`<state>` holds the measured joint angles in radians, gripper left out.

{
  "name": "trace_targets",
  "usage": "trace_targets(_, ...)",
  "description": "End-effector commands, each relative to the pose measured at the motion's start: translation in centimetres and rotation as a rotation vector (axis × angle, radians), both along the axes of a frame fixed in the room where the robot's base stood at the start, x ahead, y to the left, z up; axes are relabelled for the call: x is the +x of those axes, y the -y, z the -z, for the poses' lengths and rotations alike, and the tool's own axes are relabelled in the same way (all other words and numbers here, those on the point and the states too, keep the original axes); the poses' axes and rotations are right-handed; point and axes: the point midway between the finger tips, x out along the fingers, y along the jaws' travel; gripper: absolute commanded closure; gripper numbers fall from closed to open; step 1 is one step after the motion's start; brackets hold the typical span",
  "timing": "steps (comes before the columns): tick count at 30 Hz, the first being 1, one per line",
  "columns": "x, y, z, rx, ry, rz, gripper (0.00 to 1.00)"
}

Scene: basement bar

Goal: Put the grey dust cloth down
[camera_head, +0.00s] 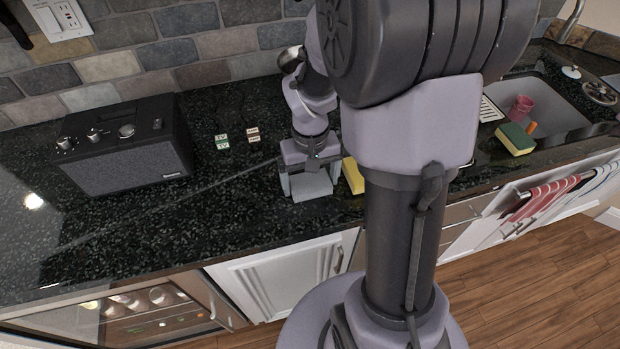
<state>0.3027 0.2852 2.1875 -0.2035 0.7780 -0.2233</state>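My gripper (311,184) points down over the dark counter, close to its front edge. A light grey block-like thing, which looks like the folded grey dust cloth (313,188), fills the space between the two fingers. The fingers are set wide and appear to press on its two sides. The cloth is at or just above the counter top; I cannot tell whether it touches. My wrist hides its far side.
A black radio (127,150) stands at the left on the counter (225,205). Small labelled blocks (222,141) lie behind the gripper. A yellow item (352,176) sits close right of the gripper, partly hidden by my arm. A sponge (515,139) and pink cup (521,108) are by the sink.

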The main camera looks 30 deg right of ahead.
Motion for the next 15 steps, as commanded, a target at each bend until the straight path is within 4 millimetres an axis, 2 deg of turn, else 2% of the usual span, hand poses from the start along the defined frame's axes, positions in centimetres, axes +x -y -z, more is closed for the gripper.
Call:
trace_targets(8, 0.0, 0.0, -0.4, 0.0, 0.0, 0.0, 0.0)
trace_targets(11, 0.1, 0.0, -2.1, -0.001, 0.003, 0.0, 0.0)
trace_targets(15, 0.1, 0.0, -6.5, -0.001, 0.005, 0.001, 0.0)
